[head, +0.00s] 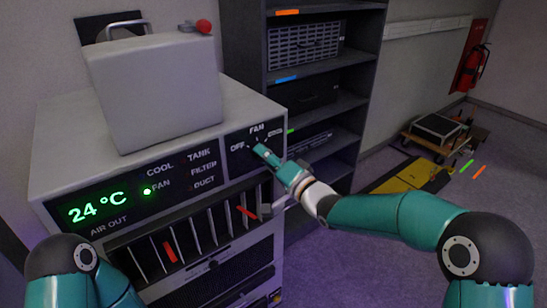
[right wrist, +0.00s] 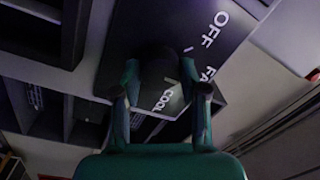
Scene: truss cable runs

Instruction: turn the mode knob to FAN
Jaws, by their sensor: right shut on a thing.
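The mode knob (right wrist: 157,65) is a dark round shape in the right wrist view, on a dark panel (head: 239,160) with the labels OFF, FAN and COOL. My right gripper (head: 263,152) is at this panel and shut on the knob; in the right wrist view its two fingers (right wrist: 160,92) stand on either side of it. In the head view the gripper hides most of the knob, and I cannot tell which label its pointer faces. My left arm shows at the lower left, but its gripper is not in view.
The cabinet's display (head: 97,207) reads 24 °C, with a green light (head: 147,191) lit beside FAN. Vent slats (head: 197,231) lie below. A grey case (head: 155,88) stands on top. A dark shelf rack (head: 313,97) stands behind to the right. Purple floor is open at the right.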

